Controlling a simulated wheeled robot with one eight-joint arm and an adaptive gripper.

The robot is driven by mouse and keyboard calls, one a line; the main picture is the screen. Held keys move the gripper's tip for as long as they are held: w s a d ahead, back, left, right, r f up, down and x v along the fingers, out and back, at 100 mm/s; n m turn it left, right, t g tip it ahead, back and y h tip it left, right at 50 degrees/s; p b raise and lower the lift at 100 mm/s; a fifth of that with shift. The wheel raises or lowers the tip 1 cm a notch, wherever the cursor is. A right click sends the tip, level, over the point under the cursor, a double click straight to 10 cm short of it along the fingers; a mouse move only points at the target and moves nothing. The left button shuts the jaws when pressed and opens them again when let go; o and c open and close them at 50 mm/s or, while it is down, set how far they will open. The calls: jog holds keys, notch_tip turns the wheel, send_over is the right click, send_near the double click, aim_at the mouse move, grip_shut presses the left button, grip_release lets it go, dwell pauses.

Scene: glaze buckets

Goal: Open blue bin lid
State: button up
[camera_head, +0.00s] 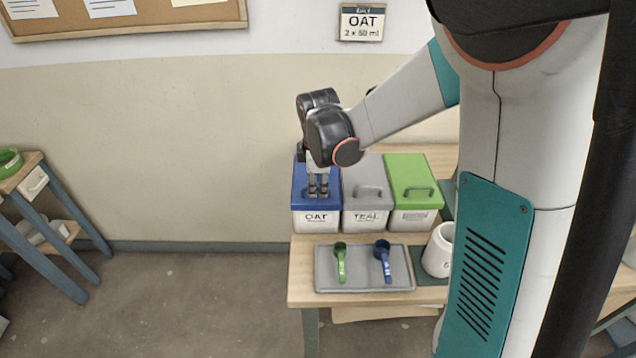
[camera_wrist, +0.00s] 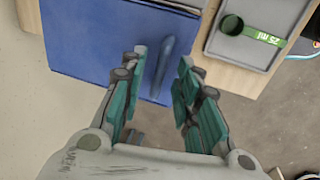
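The blue bin (camera_head: 316,219), labelled OAT, stands leftmost in a row of bins on the wooden table. Its blue lid (camera_head: 301,199) lies closed on top, and it fills the upper left of the wrist view (camera_wrist: 85,38). My gripper (camera_head: 318,190) points down over the lid. In the wrist view the fingers (camera_wrist: 159,74) are open and apart, with the lid's blue handle (camera_wrist: 163,66) showing between them. I cannot see either finger touching the handle. In the head view, my gripper hides the handle.
A grey-lidded bin labelled TEAL (camera_head: 367,217) and a green-lidded bin (camera_head: 414,219) stand to the right. In front, a grey tray (camera_head: 364,278) holds a green scoop (camera_head: 341,262) and a blue scoop (camera_head: 383,262). A white jar (camera_head: 437,251) stands right of the tray.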

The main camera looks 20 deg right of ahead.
grip_shut()
jog(key=shift+r, duration=0.1)
